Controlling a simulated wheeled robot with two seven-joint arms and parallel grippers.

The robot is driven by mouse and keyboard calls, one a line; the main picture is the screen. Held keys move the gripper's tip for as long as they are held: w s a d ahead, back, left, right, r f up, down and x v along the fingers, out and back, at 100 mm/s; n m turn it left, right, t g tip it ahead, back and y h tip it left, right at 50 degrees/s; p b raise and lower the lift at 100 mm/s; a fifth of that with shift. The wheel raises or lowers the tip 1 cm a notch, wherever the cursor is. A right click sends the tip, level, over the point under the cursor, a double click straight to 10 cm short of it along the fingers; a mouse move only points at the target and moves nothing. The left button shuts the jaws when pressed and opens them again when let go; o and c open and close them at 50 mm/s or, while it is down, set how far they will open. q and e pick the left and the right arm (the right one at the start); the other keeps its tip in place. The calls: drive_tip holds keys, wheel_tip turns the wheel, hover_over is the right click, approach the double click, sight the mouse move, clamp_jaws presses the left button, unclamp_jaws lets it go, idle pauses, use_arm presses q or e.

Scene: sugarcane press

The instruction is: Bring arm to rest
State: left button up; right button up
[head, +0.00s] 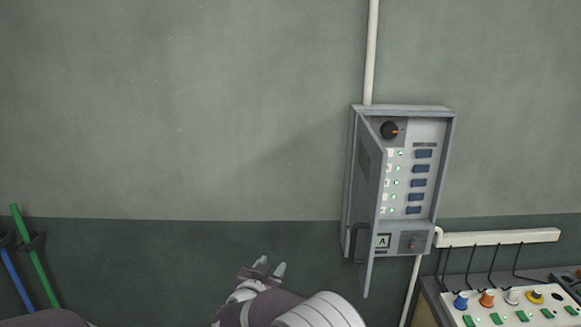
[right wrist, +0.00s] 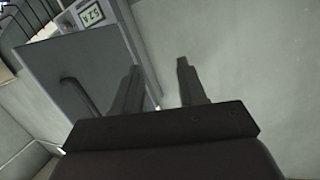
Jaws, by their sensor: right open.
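My right gripper (head: 270,268) is at the bottom middle of the head view, below and left of the wall cabinet (head: 451,150). Its two fingers are apart with nothing between them. The right wrist view also shows the open right gripper (right wrist: 158,85), with the grey cabinet door (right wrist: 75,75) beyond it on the left. In the head view the cabinet door (head: 370,190) stands open, swung outward on the left side. My left gripper is not in view.
A control panel (head: 490,318) with coloured knobs sits at the lower right. Green (head: 36,258) and blue (head: 17,279) rods are at the lower left. The wall between is bare.

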drive_tip(key=s+f+n+g+y+b, duration=0.3)
drive_tip(key=s+f+n+g+y, duration=0.3)
drive_tip(key=s+f, duration=0.4)
drive_tip(key=s+d+f+g+h+b, duration=0.1)
drive_tip(key=s+d+f+g+b, duration=0.1)
drive_tip(key=s+d, duration=0.9)
drive_tip(key=s+d+f+g+b, duration=0.3)
drive_tip(key=s+d+g, duration=0.2)
drive_tip(key=s+d, duration=0.6)
drive_tip(key=shift+s+d+m+g+h, duration=0.2)
drive_tip(key=shift+d+m+g+h, duration=0.1)
drive_tip(key=shift+m+h, duration=0.1)
drive_tip(key=shift+a, duration=0.1)
